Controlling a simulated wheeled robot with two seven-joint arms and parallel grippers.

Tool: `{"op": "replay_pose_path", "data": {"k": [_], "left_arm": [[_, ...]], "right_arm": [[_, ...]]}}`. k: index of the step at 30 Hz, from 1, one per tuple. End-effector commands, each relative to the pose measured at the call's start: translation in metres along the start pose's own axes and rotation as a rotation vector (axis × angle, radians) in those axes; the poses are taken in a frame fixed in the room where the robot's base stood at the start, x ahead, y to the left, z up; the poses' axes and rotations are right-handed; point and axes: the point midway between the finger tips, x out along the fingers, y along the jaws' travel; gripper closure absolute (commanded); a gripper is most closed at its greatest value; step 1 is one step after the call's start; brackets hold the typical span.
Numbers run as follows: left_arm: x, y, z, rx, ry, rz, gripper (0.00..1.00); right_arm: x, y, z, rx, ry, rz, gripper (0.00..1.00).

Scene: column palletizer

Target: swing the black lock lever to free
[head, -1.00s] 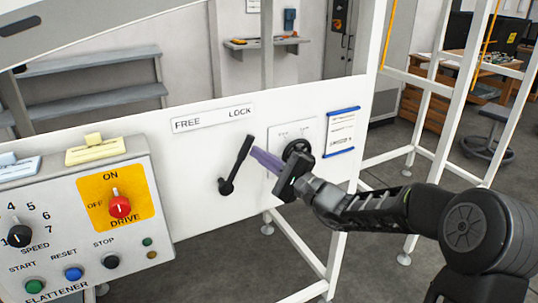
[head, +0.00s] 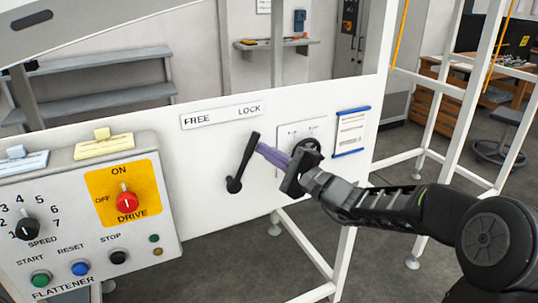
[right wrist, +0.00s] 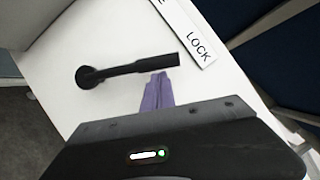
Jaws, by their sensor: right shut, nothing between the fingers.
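The black lock lever (head: 244,160) is mounted on the white panel, its pivot at lower left and its arm tilted up to the right, toward the word LOCK on the FREE/LOCK label (head: 222,115). The lever also shows in the right wrist view (right wrist: 130,70). My right gripper (head: 262,149), with purple fingers, is shut and empty. Its tips are just right of the lever's upper end; I cannot tell whether they touch. In the right wrist view the fingertips (right wrist: 158,80) lie close beside the lever's free end. My left gripper is not in view.
A control box (head: 90,220) with a red drive knob (head: 127,202) and several buttons stands left of the lever. The panel left of the lever is clear.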

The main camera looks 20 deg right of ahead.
Motion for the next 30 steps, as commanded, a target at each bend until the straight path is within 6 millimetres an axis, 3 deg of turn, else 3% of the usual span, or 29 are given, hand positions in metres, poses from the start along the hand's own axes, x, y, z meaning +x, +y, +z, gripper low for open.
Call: {"op": "replay_pose_path", "data": {"k": [18, 30], "left_arm": [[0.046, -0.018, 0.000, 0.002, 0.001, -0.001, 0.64], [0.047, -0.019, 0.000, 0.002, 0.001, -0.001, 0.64]], "right_arm": [[0.024, -0.003, 0.052, -0.416, -0.006, 0.188, 1.00], [0.042, 0.008, 0.090, -0.734, -0.005, 0.342, 1.00]]}}
